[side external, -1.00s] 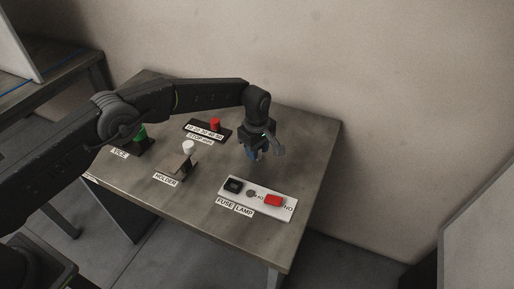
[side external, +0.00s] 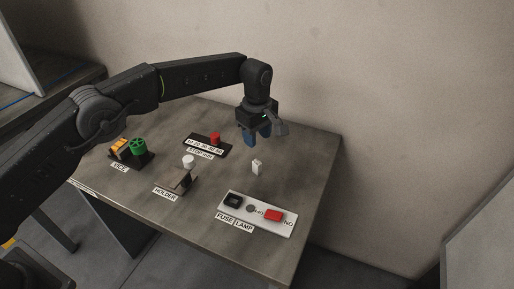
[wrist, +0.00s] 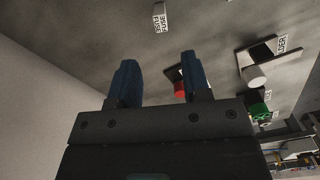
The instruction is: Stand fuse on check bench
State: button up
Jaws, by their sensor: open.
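The fuse (side external: 257,167) is a small white block standing upright on the grey bench (side external: 200,230), behind the white fuse and lamp panel. In the wrist view the fuse (wrist: 159,17) shows at the top with "FUSE" printed on its faces. My gripper (side external: 256,138) is above and slightly behind the fuse, apart from it. In the wrist view its two blue fingers (wrist: 158,75) are spread with nothing between them.
The white panel (side external: 262,223) has a black socket, a round lamp and a red button. The holder (side external: 181,178) with a white knob, the stop bar (side external: 207,144) with a red knob, and the vice (side external: 132,150) stand left. Bench around the fuse is clear.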

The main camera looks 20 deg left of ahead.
jog(key=shift+r, duration=0.75)
jog(key=s+a+r+m+t, duration=0.1)
jog(key=s+a+r+m, duration=0.1)
jog(key=s+a+r, duration=0.35)
jog(key=s+a+r+m+t, duration=0.1)
jog(key=s+a+r+m, duration=0.15)
jog(key=r, duration=0.55)
jog(key=s+a+r+m+t, duration=0.1)
jog(key=s+a+r+m, duration=0.1)
jog(key=s+a+r, duration=0.3)
jog(key=s+a+f+m+t, duration=0.1)
jog(key=s+a+m, duration=0.2)
jog(key=s, duration=0.9)
jog(key=s+a+f+m+t, duration=0.1)
jog(key=s+a+m, duration=0.3)
jog(key=s, duration=0.7)
jog(key=shift+s+f+t, duration=0.3)
jog(key=shift+s, duration=0.05)
jog(key=shift+o, duration=0.5)
